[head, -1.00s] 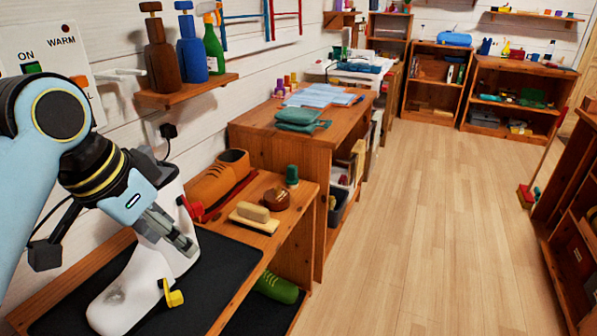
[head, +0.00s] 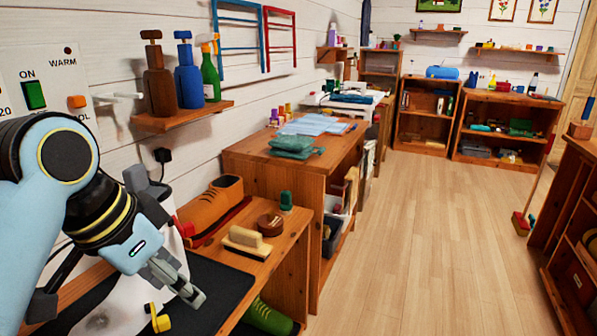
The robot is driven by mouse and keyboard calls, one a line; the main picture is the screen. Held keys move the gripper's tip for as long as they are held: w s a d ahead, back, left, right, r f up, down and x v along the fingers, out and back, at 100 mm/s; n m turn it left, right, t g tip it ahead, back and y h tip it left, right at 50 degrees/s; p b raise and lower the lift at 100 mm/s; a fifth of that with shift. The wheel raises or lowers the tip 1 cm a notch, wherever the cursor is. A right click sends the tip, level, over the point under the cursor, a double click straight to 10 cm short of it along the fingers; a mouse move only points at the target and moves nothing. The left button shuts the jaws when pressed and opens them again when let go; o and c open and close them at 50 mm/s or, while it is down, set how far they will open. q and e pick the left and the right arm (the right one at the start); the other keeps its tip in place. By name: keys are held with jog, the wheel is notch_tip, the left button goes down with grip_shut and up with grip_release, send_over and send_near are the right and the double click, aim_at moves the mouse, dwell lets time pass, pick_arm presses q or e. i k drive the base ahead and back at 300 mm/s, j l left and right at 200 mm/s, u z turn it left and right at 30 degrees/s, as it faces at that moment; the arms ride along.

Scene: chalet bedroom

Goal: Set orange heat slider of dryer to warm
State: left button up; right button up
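The dryer's white panel (head: 18,62) is on the wall at the far left of the head view. It carries a green ON switch (head: 34,95) and an orange heat slider (head: 77,101). The slider sits below the word WARM and just above a partly covered label ending in "OL". My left arm hides the lower part of the panel. My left gripper (head: 192,291) points down and right, below and to the right of the slider and well apart from it. Its fingers look close together with nothing between them. My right gripper is out of view.
A shelf with bottles (head: 184,115) juts from the wall right of the panel. A white device (head: 120,305) with a yellow clamp (head: 158,319) stands under my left gripper on a black mat (head: 215,285). An orange shoe (head: 217,205) stands behind.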

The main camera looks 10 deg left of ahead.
aim_at(77, 102)
jog(key=i+l, duration=0.2)
jog(key=i, duration=0.2)
jog(key=i+l, duration=0.2)
jog(key=i, duration=0.15)
jog(key=i+l+u, duration=0.1)
jog(key=i, duration=0.3)
jog(key=k+l, duration=0.1)
jog(key=k, duration=0.4)
